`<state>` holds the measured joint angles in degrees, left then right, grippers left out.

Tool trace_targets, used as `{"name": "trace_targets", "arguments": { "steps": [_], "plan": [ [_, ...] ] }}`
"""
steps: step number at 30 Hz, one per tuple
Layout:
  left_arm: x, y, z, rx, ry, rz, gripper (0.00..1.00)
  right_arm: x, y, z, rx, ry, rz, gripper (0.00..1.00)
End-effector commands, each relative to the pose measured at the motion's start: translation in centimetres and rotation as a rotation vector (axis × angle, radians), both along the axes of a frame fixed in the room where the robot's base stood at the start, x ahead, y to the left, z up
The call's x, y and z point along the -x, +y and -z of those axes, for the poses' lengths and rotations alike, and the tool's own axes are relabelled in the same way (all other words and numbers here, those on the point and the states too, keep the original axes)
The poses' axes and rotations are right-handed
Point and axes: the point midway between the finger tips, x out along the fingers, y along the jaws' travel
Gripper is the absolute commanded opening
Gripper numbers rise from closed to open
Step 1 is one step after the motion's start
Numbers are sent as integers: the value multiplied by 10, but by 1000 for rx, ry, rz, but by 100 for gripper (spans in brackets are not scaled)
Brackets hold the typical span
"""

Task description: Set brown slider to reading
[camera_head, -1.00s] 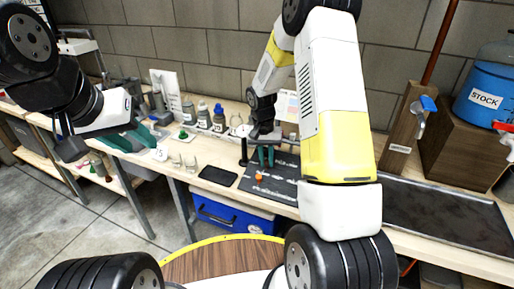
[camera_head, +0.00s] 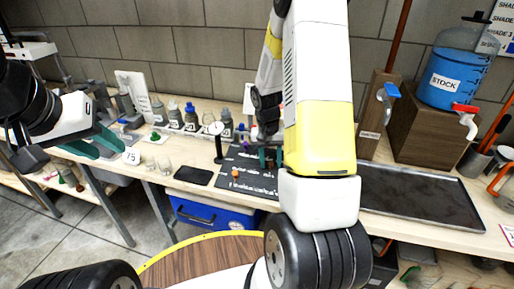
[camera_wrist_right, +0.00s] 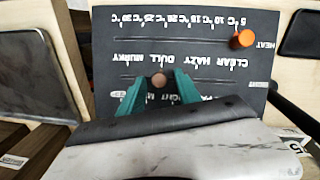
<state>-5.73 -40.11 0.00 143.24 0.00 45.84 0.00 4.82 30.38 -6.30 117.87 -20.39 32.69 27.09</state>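The brown slider knob (camera_wrist_right: 158,80) shows in the right wrist view between the fingers of my right gripper (camera_wrist_right: 159,88). It sits on the middle track of the dark slider board (camera_wrist_right: 215,20), roughly level with the word DULL. Small gaps show on both sides of the knob, so the fingers look open around it. In the head view my right gripper (camera_head: 269,157) is low over the board, partly hidden by my arm. My left gripper (camera_head: 98,143) is open and empty at the left, above the bench's front edge.
An orange slider knob (camera_wrist_right: 242,39) sits at the 5°C end of the HEAT track. A dial on a stand (camera_head: 216,128) is left of the board. A dark tray (camera_head: 415,197) lies right.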

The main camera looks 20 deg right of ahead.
Motion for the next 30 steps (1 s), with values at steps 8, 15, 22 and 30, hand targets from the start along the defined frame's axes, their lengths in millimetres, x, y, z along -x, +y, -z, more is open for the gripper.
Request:
{"name": "trace_targets", "arguments": {
  "steps": [8,15,22,30],
  "plan": [
    [0,0,0,0,0,0,36,0,0,-1,0,1,0,39],
    [0,0,0,0,0,0,36,-2,3,-35,0,-4,1,39],
    [0,0,0,0,0,0,36,-3,6,-68,1,-2,-1,39],
    [0,0,0,0,0,0,36,-2,7,-78,0,1,0,39]
  ]
}}
